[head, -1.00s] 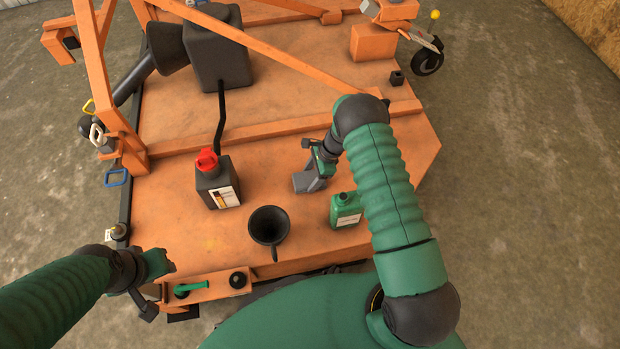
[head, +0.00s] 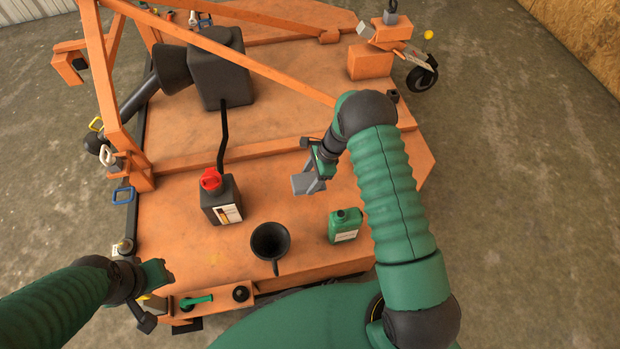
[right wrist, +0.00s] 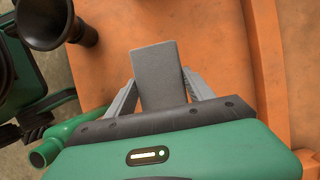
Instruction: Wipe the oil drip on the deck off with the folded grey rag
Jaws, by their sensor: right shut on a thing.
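The folded grey rag (head: 307,184) is held in my right gripper (head: 318,171) over the middle of the orange deck (head: 300,228). In the right wrist view the rag (right wrist: 157,68) sticks out flat between the two grey fingers of the gripper (right wrist: 160,92). I cannot tell whether it touches the deck. I cannot make out the oil drip in either current view. My left gripper (head: 158,273) is at the deck's near left corner, apart from the rag; its fingers are too unclear to read.
A black jug with a red cap (head: 221,202) stands left of the rag. A black funnel (head: 270,242) and a green bottle (head: 345,226) stand nearer me. An orange cross rail (head: 245,162) lies beyond.

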